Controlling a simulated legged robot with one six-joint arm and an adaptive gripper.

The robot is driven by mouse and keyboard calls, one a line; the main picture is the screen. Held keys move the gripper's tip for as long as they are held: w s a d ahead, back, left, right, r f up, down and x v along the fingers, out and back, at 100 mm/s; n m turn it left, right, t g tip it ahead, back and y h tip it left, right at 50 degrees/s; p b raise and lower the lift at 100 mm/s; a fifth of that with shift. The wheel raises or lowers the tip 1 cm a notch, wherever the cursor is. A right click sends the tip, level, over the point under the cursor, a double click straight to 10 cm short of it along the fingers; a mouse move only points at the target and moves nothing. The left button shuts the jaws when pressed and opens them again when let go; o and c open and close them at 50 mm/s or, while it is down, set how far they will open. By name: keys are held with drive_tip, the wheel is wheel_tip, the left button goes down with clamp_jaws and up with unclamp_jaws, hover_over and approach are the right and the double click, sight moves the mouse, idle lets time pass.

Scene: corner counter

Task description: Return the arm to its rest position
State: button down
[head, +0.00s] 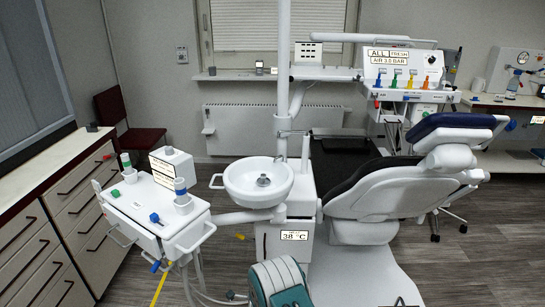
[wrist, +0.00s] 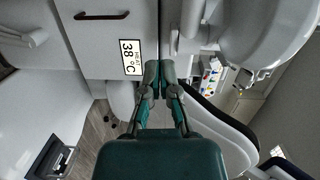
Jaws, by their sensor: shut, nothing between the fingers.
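My gripper (wrist: 158,68) shows in the wrist view with its grey and teal fingers together and nothing between them. It points at the white front of the dental unit, whose 38 °C display (wrist: 131,57) appears turned on its side just left of the fingertips. The gap between fingertips and unit is hard to judge. In the head view a teal and grey part of my arm shows at the bottom centre, below the same unit (head: 272,245). The fingers cannot be made out there.
A white basin (head: 258,182) tops the unit. A dental chair (head: 385,195) stands at right. A white instrument cart (head: 155,210) with bottles stands at left, before drawers (head: 35,245). A yellow hose (head: 159,286) hangs below the cart. Some floor (head: 470,265) is clear at right.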

drive_tip(key=w+d+r+n+g, duration=0.1)
drive_tip(key=d+r+n+g, duration=0.1)
drive_tip(key=r, duration=0.7)
drive_tip(key=w+d+r+n+g, duration=0.1)
drive_tip(key=w+r+n, duration=0.1)
drive_tip(key=r, duration=0.7)
drive_tip(key=s+d+r+n+g, duration=0.2)
drive_tip(key=s+d+r, duration=0.15)
drive_tip(key=r, duration=0.35)
drive_tip(key=s+d+r+n+g, duration=0.1)
drive_tip(key=s+d+r+n, duration=0.15)
drive_tip(key=s+r, duration=0.35)
drive_tip(key=s+d+r+n+g, duration=0.1)
drive_tip(key=s+d+r+n, duration=0.15)
drive_tip(key=s+r, duration=0.35)
drive_tip(key=s+d+r+n+g, duration=0.2)
drive_tip(key=s+d+r, duration=0.15)
drive_tip(key=s, duration=0.45)
drive_tip(key=s+d+n+g, duration=0.1)
drive_tip(key=s+d, duration=0.2)
drive_tip(key=s, duration=0.7)
drive_tip(key=s+d+n+g+h, duration=0.1)
drive_tip(key=s+d+n, duration=0.1)
drive_tip(key=s, duration=0.7)
drive_tip(key=shift+s+d+f+n+g, duration=0.2)
drive_tip(key=shift+s+d+n+g, duration=0.1)
drive_tip(key=shift+s+d+g, duration=0.1)
